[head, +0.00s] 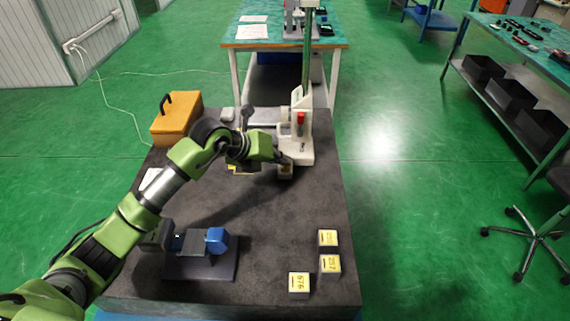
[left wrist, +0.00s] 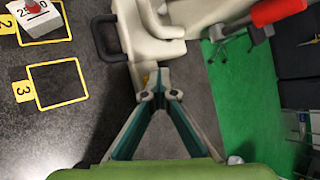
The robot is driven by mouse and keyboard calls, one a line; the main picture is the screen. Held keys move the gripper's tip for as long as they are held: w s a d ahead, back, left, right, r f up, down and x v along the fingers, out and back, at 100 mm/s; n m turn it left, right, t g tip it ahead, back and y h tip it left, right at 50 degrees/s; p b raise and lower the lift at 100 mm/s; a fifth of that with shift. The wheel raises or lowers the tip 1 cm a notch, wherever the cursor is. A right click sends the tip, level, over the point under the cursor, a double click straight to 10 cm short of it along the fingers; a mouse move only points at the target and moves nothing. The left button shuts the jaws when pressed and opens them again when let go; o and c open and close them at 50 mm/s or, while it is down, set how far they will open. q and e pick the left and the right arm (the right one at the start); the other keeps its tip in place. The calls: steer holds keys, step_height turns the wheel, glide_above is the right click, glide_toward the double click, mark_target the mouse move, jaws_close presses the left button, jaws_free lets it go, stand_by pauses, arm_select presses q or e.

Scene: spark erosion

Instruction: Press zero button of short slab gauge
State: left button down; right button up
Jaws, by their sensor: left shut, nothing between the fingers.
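A white gauge (head: 297,140) with a red knob (head: 301,118) and a tall green column stands toward the back right of the dark table. I cannot make out a zero button or tell whether this is the short slab gauge. My left gripper (head: 284,160) is at the front of the gauge's base, its tips partly hidden by the arm. In the left wrist view the gripper (left wrist: 161,95) is shut and empty, its tips just below the white gauge body (left wrist: 153,45). Whether they touch it is unclear. My right gripper is not in view.
An orange case (head: 177,120) stands at the table's back left. A blue-ended fixture (head: 205,250) lies front left. A yellow numbered square (left wrist: 57,84) is empty; another holds a labelled block (left wrist: 42,25). The table's middle is clear.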

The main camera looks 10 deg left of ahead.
mark_target(283, 167)
arm_select(q)
steer(key=shift+r, duration=0.35)
steer(key=shift+r+p, duration=0.1)
steer(key=shift+p, duration=0.25)
steer(key=shift+r+p, duration=1.9)
steer(key=shift+r, duration=1.05)
